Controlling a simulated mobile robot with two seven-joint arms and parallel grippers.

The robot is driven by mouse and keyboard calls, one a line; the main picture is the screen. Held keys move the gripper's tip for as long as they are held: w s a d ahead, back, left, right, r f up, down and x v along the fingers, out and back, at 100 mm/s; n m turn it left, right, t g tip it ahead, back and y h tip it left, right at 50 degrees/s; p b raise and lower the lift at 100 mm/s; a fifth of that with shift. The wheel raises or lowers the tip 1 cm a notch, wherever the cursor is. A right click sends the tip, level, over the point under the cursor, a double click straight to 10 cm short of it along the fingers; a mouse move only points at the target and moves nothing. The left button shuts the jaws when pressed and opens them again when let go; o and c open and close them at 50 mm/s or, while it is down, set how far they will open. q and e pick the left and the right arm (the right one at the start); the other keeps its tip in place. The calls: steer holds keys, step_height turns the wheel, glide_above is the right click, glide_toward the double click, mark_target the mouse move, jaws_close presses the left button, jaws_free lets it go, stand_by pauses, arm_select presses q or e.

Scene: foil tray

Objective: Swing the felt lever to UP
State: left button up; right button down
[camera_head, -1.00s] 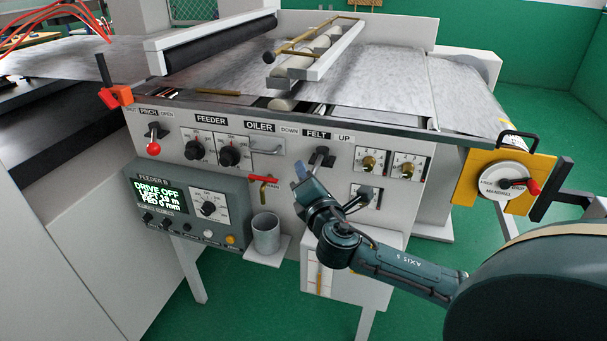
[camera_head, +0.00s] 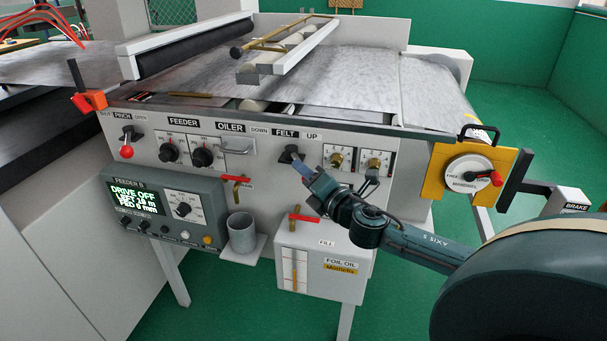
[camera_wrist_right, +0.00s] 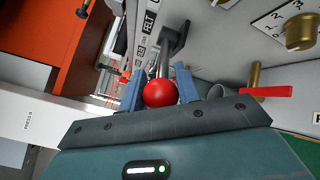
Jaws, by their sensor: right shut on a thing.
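The felt lever's dark pivot (camera_head: 291,153) sits below the FELT label (camera_head: 286,132), between the words DOWN and UP (camera_head: 311,136). My right gripper (camera_head: 301,168) is just below and right of the pivot, on the UP side. In the right wrist view, the lever's red ball knob (camera_wrist_right: 160,93) sits between the two blue fingers (camera_wrist_right: 160,90), which are shut on it. In the head view the gripper hides the knob. My left gripper is not in view.
Brass knobs (camera_head: 337,160) are close to the right of the gripper. A red-handled drain valve (camera_head: 237,180) and grey cup (camera_head: 241,233) are at lower left. The oil box (camera_head: 318,273) with a red fill handle (camera_head: 309,217) is below.

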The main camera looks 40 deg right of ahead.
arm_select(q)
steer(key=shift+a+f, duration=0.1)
arm_select(e)
steer(key=shift+d+f, duration=0.1)
steer(key=shift+d, duration=0.2)
stand_by(0.4)
steer(key=c, duration=1)
jaws_free()
steer(key=shift+a, duration=0.1)
steer(key=shift+s, duration=0.25)
arm_select(q)
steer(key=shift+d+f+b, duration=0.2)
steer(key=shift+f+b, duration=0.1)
steer(key=shift+b, duration=0.5)
arm_select(e)
steer(key=shift+s+a, duration=0.15)
steer(key=shift+s, duration=3)
steer(key=shift+s+a, duration=0.1)
steer(key=shift+s, duration=3.05)
